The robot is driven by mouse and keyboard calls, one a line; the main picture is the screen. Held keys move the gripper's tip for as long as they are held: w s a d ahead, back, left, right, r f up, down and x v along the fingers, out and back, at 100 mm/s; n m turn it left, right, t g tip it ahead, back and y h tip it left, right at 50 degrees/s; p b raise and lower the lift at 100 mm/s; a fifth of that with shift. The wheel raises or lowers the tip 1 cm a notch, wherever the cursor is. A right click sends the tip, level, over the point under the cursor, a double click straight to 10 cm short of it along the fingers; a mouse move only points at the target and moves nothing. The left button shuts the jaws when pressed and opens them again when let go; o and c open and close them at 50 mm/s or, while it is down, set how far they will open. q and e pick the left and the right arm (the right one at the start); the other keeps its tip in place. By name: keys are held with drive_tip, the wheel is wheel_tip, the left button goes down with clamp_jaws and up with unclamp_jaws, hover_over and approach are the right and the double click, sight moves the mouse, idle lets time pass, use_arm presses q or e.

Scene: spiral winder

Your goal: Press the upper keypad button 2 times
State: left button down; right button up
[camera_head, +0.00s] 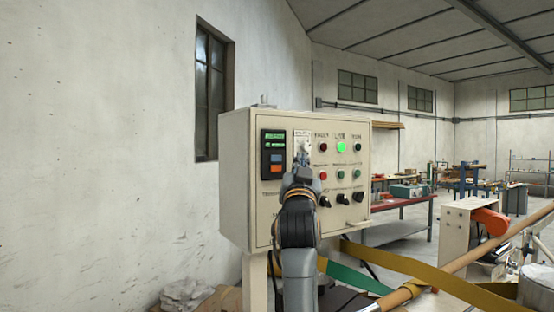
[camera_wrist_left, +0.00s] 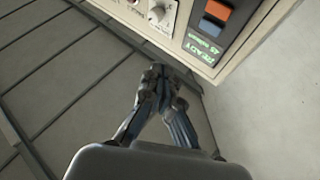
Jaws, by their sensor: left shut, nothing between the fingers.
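The keypad (camera_head: 273,154) is a dark unit at the upper left of the beige panel's front. It has a lit green display (camera_head: 273,136), a blue upper button (camera_head: 276,159) and an orange lower button (camera_head: 276,169). My left gripper (camera_head: 302,158) is shut and empty, just right of the keypad in the head view. In the left wrist view the gripper (camera_wrist_left: 158,72) points toward the panel. There the keypad appears inverted, with the blue button (camera_wrist_left: 210,27) and orange button (camera_wrist_left: 219,9) up and right of the fingertips. Contact with the panel does not show. My right gripper is not in view.
The control box (camera_head: 236,180) also carries lamps, a lit green lamp (camera_head: 341,147), buttons and black knobs. A light plate with a knob (camera_wrist_left: 160,14) sits beside the keypad. Yellow and green belts (camera_head: 400,265) and a roller cross the lower right.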

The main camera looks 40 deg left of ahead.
sight(276, 158)
use_arm(q)
drive_tip(key=shift+w+a+p, duration=0.3)
drive_tip(key=shift+w+a, duration=0.2)
drive_tip(key=shift+a, duration=0.75)
drive_tip(key=shift+w+a+p, duration=0.25)
drive_tip(key=shift+w+a, duration=0.25)
drive_tip(key=shift+a, duration=0.75)
drive_tip(key=shift+w+a+p, duration=0.3)
drive_tip(key=shift+w+a, duration=0.2)
drive_tip(key=shift+a, duration=0.75)
drive_tip(key=shift+a, duration=0.1)
drive_tip(key=shift+w+a, duration=0.15)
drive_tip(key=shift+a, duration=0.1)
